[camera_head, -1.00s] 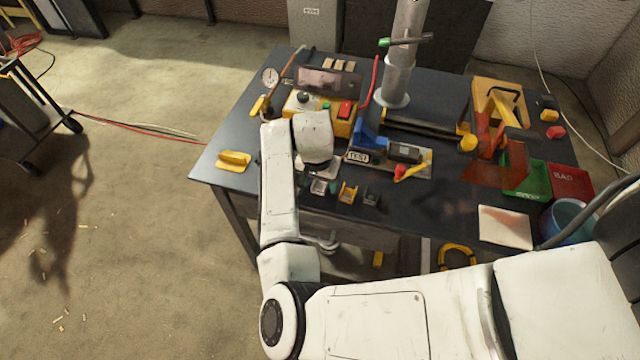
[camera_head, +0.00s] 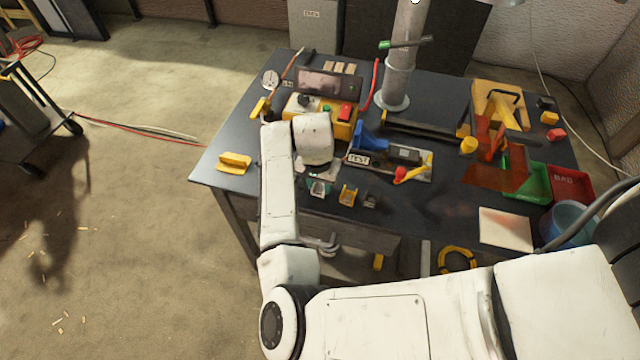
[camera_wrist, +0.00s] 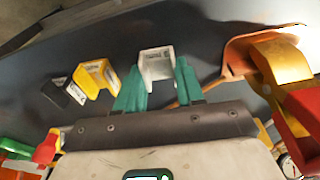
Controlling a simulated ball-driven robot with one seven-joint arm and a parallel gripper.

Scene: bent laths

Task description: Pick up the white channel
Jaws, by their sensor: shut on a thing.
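The white channel (camera_wrist: 157,66) is a short U-shaped piece. In the wrist view it sits between the two green fingers of my gripper (camera_wrist: 158,74), which are shut on it from both sides. In the head view the white channel (camera_head: 319,189) and the green fingertips show just below my white wrist, near the front edge of the dark table. I cannot tell whether the channel touches the table top.
A yellow channel (camera_head: 348,195) and a dark channel (camera_head: 370,200) stand close to the right. A clamp fixture with a TEST label (camera_head: 358,159) lies behind them.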

